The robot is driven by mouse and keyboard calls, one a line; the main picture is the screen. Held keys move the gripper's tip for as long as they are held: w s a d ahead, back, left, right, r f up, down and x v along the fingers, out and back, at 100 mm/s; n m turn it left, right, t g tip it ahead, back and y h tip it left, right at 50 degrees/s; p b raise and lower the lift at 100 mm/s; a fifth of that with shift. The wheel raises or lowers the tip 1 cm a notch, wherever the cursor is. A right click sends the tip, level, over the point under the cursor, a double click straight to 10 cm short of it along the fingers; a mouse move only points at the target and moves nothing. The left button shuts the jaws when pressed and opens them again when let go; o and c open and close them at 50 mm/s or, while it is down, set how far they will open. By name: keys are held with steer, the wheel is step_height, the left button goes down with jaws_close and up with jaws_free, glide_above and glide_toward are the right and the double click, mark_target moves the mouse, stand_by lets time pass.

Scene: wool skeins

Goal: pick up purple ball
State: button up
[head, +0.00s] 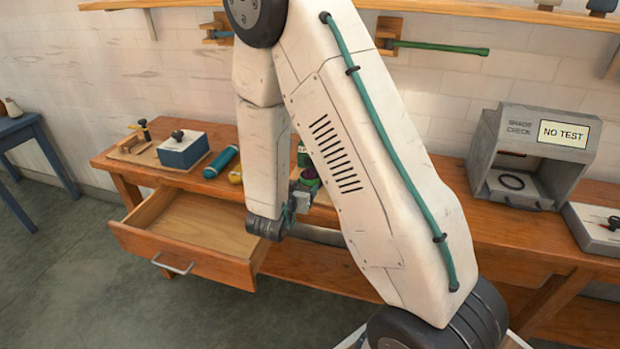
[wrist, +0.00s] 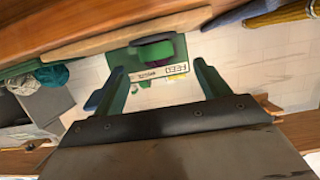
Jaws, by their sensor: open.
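A small purple patch, which looks like part of the purple ball (head: 309,176), shows on the workbench just beyond my gripper in the head view. My arm hides most of what is around it. My gripper (head: 298,197) hangs low at the bench's front edge, close to that patch. In the wrist view the two green fingers of my gripper (wrist: 159,67) stand apart with nothing held between them. A green holder (wrist: 117,63) with a dark rounded shape in it lies beyond the fingertips. A thin purple edge shows there, but the ball is not clear.
An open, empty drawer (head: 205,222) juts out left of my gripper. A teal skein (head: 221,162) and a yellow skein (head: 236,174) lie on the workbench (head: 392,172). A blue box (head: 183,149) stands at left, a grey shade-check booth (head: 487,150) at right.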

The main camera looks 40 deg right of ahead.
mark_target(307, 181)
steer(key=x, duration=0.6)
steer(key=shift+s+d+f, duration=0.2)
steer(key=shift+d+f, duration=0.05)
steer(key=shift+d, duration=0.15)
steer(key=shift+w+d+f, duration=0.15)
steer(key=shift+w+d, duration=0.2)
steer(key=shift+d, duration=0.05)
steer(key=c, duration=1.1)
